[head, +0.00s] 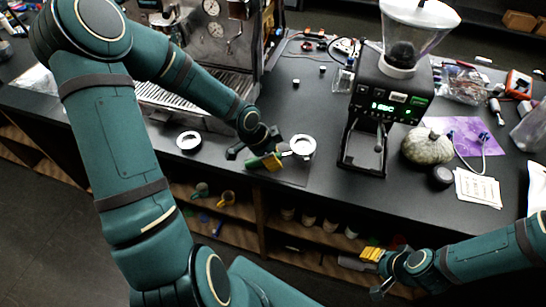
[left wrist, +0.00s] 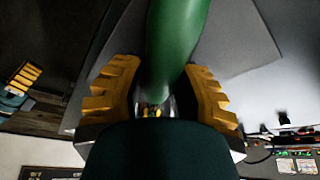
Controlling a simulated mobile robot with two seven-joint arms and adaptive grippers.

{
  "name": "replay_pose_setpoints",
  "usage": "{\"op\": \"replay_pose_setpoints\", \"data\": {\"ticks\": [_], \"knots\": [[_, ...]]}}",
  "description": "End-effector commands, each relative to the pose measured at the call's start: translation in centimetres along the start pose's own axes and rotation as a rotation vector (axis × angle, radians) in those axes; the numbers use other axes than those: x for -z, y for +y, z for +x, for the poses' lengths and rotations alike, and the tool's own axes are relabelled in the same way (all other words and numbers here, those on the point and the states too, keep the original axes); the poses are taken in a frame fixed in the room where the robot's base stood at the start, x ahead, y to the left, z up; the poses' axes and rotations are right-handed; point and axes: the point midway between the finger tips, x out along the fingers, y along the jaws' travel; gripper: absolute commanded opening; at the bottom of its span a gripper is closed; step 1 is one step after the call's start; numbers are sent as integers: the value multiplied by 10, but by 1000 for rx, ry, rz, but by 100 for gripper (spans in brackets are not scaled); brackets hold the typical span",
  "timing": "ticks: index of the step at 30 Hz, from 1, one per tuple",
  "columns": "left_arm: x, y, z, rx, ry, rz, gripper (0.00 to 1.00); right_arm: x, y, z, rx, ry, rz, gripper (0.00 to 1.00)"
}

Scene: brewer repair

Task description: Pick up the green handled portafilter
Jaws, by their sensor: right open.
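The green handled portafilter lies on the mat at the counter's front, with its round metal head (head: 303,147) to the right and its green handle (head: 254,162) to the left. My left gripper (head: 272,161) is at the handle. The handle's near end is partly hidden by the gripper. My right gripper (head: 372,256) is open and empty below the counter's front edge.
The espresso machine (head: 190,100) stands behind and the grinder (head: 385,100) to the right. A grey-green pumpkin-like object (head: 427,147) sits further right. Shelves (head: 235,225) with cups are below the counter.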

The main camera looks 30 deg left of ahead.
Motion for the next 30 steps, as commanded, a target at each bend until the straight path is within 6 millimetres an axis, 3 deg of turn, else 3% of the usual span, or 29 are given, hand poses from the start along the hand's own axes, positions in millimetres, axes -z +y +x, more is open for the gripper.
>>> {"op": "replay_pose_setpoints", "data": {"ticks": [14,30], "knots": [[2,0,-4,0,1,0,0,0,-1,-2,0,0,0,47],[35,-1,-85,3,1,0,0,4,-12,-37,7,0,0,47]]}}
